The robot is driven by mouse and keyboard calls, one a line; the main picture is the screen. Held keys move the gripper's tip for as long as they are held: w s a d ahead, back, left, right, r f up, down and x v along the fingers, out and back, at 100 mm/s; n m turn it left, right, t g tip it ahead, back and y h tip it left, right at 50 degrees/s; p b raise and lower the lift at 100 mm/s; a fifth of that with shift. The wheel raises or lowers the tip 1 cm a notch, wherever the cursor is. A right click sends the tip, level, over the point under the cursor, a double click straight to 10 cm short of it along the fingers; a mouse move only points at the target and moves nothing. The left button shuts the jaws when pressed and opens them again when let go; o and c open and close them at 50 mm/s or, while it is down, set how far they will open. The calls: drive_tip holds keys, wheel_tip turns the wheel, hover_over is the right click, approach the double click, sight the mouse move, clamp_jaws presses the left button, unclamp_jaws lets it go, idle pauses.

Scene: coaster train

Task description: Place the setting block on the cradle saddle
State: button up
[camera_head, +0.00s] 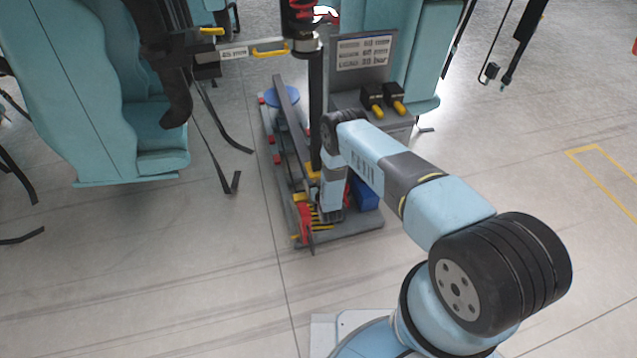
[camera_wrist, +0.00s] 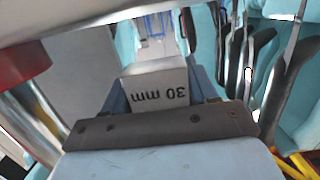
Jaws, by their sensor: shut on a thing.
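The setting block (camera_wrist: 155,88) is a pale grey block marked "30 mm", upside down in the wrist view. My gripper (camera_wrist: 152,76) is shut on it, with a blue-grey finger on either side. In the head view my arm reaches over the grey stand base and bends down. My gripper and the block cannot be made out clearly there. I cannot pick out the cradle saddle for certain; a dark upright post and the bar with a yellow handle (camera_head: 270,47) stand above the base.
The grey base (camera_head: 345,232) carries red and yellow parts and a blue box (camera_head: 364,194). Behind are a printed panel (camera_head: 362,52) and black blocks with yellow knobs (camera_head: 385,98). A teal seat (camera_head: 75,95) with hanging straps is at left.

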drive_tip(key=shift+w+a, duration=0.1)
drive_tip(key=shift+w, duration=0.3)
drive_tip(key=shift+w+f, duration=0.15)
drive_tip(key=shift+f, duration=1.55)
drive_tip(key=shift+f, duration=0.1)
drive_tip(key=o, duration=1.4)
drive_tip(key=v, duration=1.2)
